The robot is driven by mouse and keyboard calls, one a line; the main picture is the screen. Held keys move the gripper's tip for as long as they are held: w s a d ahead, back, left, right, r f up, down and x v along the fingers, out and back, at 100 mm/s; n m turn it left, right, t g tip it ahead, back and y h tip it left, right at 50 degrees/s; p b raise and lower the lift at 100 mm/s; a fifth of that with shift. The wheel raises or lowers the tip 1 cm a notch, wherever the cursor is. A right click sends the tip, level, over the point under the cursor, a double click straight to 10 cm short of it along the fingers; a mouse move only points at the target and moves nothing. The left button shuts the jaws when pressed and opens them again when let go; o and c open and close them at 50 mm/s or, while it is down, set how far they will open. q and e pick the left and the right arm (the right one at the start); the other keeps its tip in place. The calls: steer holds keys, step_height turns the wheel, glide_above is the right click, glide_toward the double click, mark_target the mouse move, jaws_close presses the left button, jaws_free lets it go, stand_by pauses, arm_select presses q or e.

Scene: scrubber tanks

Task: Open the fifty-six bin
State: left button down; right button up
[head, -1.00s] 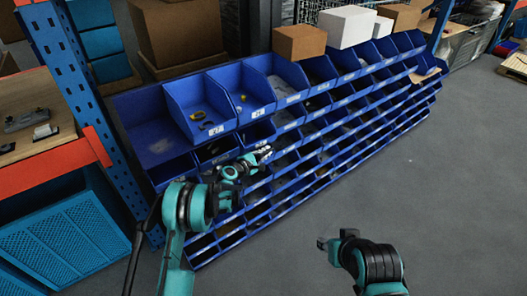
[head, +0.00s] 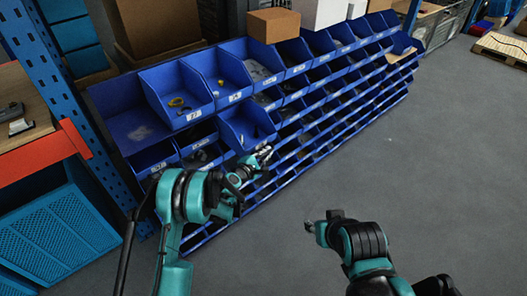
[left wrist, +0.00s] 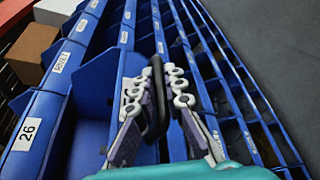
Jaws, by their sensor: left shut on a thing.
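A blue bin rack (head: 300,130) with several rows of labelled bins fills the middle of the head view. One blue bin (head: 243,127) in the second row sticks out from its row and tilts forward; I cannot read its number. My left gripper (head: 264,154) is at this bin's front right.
Another bin (head: 177,93) at the top left juts out with small parts inside. Cardboard and white boxes (head: 272,25) stand on top of the rack. A blue and orange shelf frame (head: 62,145) stands close at left. The grey floor (head: 430,160) at right is clear.

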arm_select(q)
steer(key=c, duration=1.9)
jaws_free()
steer(key=shift+o, duration=0.2)
steer(key=v, duration=1.2)
steer(key=shift+f, duration=0.1)
